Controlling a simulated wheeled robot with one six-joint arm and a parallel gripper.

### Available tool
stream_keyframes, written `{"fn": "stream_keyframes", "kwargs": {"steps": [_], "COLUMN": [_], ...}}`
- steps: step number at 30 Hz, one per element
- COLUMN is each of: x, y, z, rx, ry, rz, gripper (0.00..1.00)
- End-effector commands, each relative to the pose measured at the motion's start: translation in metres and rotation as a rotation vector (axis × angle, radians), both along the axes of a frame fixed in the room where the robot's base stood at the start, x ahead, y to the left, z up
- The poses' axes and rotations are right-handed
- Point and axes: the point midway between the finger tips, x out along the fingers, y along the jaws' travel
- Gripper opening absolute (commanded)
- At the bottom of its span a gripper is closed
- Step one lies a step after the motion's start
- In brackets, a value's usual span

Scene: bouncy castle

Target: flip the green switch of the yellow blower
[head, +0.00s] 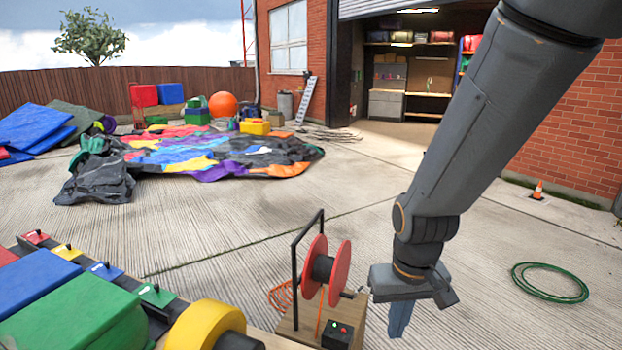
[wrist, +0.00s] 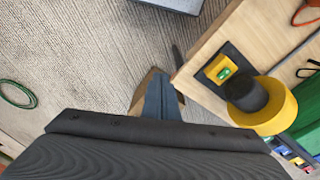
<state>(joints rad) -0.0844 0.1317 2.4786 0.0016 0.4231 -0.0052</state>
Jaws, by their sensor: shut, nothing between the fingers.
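The yellow blower (head: 205,325) stands at the bottom of the head view, cut off by the edge; it also shows at the right of the wrist view (wrist: 268,112), a yellow ring with a black centre. In the wrist view a green switch (wrist: 224,73) sits on a yellow plate (wrist: 212,68) with a dark surround, beside the blower on a wooden top. This switch cannot be made out in the head view. My gripper (head: 398,325) points down, right of the red reel, shut and empty. In the wrist view its fingers (wrist: 161,98) are left of the switch, apart from it.
A red reel (head: 313,272) with a black frame stands close left of my gripper, with a small black control box (head: 338,335) at its foot. Coloured blocks (head: 85,310) fill the lower left. A green hose coil (head: 549,283) lies on open concrete at right.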

Motion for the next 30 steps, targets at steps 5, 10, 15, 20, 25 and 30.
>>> {"fn": "stream_keyframes", "kwargs": {"steps": [5,10,15,20,25,30], "x": [-0.024,-0.030,-0.030,-0.029,-0.028,-0.010], "y": [-0.027,-0.031,-0.031,-0.031,-0.029,-0.006], "z": [0.010,0.012,0.012,0.012,0.011,0.003], "rx": [0.002,0.003,0.002,0.002,0.002,-0.004], "ry": [-0.016,-0.018,-0.017,-0.017,-0.016,-0.003], "rz": [-0.076,-0.092,-0.090,-0.089,-0.081,0.033], "gripper": [0.00,0.00,0.00,0.00,0.00,0.00]}}
